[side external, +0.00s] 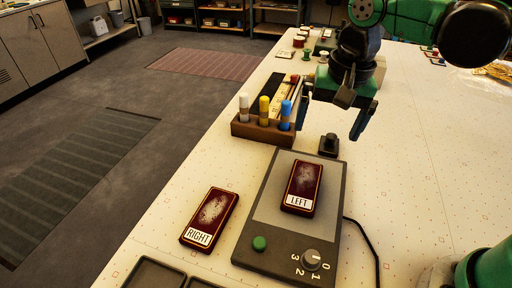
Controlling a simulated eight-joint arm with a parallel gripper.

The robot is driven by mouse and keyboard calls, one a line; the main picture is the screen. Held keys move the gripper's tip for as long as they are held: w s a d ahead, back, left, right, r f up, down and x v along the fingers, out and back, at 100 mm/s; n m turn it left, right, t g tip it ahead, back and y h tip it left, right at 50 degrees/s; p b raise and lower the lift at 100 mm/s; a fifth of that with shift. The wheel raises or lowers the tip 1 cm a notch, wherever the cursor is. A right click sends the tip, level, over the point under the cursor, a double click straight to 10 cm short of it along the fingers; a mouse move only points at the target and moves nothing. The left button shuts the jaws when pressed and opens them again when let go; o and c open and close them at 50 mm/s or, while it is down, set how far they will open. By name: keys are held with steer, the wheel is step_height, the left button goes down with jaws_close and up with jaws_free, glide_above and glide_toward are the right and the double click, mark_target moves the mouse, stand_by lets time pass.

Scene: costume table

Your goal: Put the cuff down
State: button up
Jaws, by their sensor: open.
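Two dark red cuff-like pieces with worn, pale middles are in the side view. The one labelled LEFT (303,184) lies flat on the grey plate of a device (257,206) with a green button and a numbered dial. The one labelled RIGHT (212,214) lies flat on the pale table, left of the device and apart from it. My gripper (329,129) is open, with its fingers pointing down, beyond the device and apart from both pieces. I see nothing between its fingers.
A brown wooden holder (262,132) with white, yellow and blue-capped markers stands left of my gripper. A small black block (328,145) sits behind the device. A black cable (369,246) runs along its right. Dark trays (154,274) are at the front edge.

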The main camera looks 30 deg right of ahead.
steer(key=s+d+f+n+t, duration=0.1)
steer(key=s+d+n+t, duration=0.2)
steer(key=d+n+t, duration=0.2)
steer(key=shift+d+f+n+t, duration=0.15)
steer(key=shift+d+n+t, duration=0.25)
steer(key=shift+d+n, duration=0.8)
